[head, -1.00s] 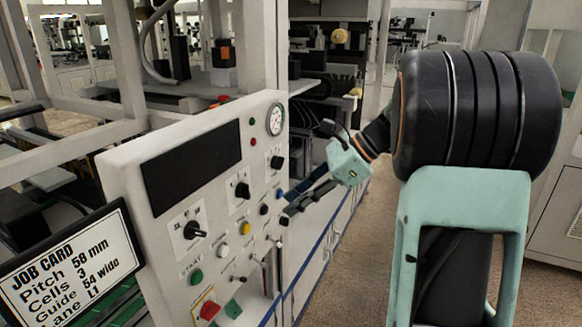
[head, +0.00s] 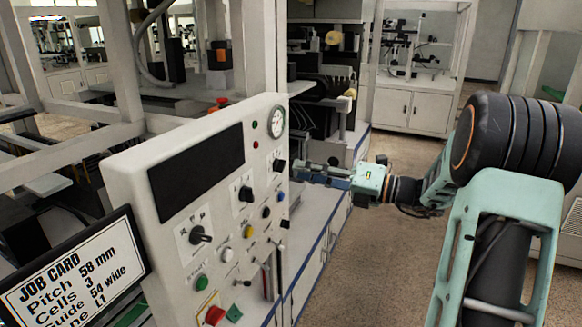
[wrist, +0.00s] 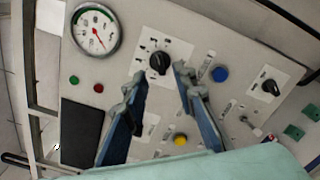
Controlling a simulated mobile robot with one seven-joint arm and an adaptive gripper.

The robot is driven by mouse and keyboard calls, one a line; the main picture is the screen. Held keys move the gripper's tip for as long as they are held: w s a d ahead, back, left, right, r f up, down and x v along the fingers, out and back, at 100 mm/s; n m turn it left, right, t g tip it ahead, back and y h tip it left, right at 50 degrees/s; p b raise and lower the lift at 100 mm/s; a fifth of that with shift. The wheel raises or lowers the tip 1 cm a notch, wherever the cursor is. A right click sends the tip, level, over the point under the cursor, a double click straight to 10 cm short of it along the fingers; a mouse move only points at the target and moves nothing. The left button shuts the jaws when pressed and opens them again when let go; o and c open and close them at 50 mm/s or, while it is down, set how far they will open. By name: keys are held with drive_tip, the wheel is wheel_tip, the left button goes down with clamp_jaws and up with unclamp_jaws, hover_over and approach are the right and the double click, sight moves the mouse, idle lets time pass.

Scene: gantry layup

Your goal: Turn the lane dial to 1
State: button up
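The control panel (head: 130,200) carries several black dials on white plates. Their labels are too small to read, so I cannot tell by name which is the lane dial. My gripper (head: 300,168) is in front of the right-hand dial (head: 279,164), just under the gauge. In the wrist view my gripper (wrist: 160,78) is open, and this dial (wrist: 159,63) shows between its fingertips. I cannot tell whether either finger touches it. The dial's setting is not readable. The job card (head: 70,268) shows Lane L1, partly cut off.
A round gauge (head: 277,122) is above the dial. A blue button (wrist: 220,73) and a yellow button (wrist: 180,138) are near the fingers. Another dial (wrist: 270,87) is farther right in the wrist view. Open floor (head: 375,250) lies right of the panel.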

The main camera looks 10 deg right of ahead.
sight(284, 167)
drive_tip(key=shift+x, duration=2.25)
drive_tip(key=shift+c, duration=0.2)
clamp_jaws()
